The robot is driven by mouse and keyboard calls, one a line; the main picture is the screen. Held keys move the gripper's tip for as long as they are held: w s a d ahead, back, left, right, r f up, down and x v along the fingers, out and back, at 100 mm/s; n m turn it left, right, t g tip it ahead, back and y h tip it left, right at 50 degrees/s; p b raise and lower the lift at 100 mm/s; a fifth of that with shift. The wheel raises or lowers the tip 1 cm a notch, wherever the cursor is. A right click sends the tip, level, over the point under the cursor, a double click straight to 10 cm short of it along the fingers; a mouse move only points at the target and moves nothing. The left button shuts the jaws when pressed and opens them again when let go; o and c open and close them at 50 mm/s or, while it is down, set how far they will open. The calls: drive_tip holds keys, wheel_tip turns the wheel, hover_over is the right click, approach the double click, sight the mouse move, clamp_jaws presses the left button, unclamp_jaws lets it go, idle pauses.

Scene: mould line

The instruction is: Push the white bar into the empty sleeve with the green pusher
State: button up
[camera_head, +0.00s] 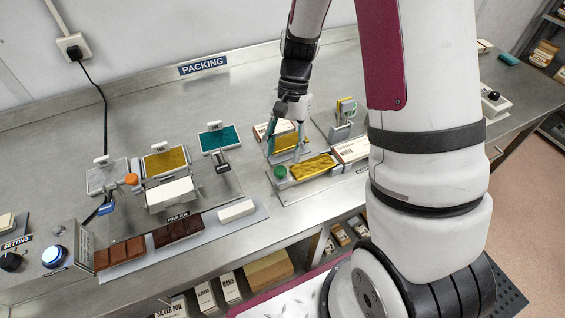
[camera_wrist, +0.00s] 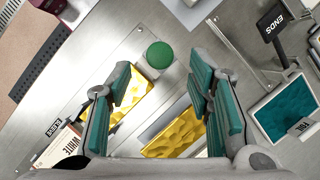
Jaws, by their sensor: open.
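The green pusher (camera_head: 280,172) is a round knob at the left end of a lane; it also shows ahead of my fingertips in the wrist view (camera_wrist: 160,55). A gold-wrapped bar (camera_head: 311,167) lies beside it, between it and a white sleeve (camera_head: 352,150). In the wrist view this sleeve (camera_wrist: 62,147) reads "WHITE"; I cannot tell whether it is empty. A second gold bar (camera_head: 288,142) lies behind the lane. My gripper (camera_head: 286,150) is open above that second bar and apart from the pusher. An unwrapped white bar (camera_head: 237,211) lies on the front tray.
Brown bars (camera_head: 180,229) lie left of the white bar. Silver, gold and teal (camera_head: 220,138) foil stands are at the left. Another box (camera_head: 265,130) stands behind my gripper. A grey holder with yellow and green items (camera_head: 345,115) is at the right. The rear bench is clear.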

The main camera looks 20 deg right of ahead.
sight(281, 169)
drive_tip(key=shift+p+x, duration=0.3)
drive_tip(key=shift+x, duration=2)
drive_tip(key=shift+d, duration=0.1)
clamp_jaws()
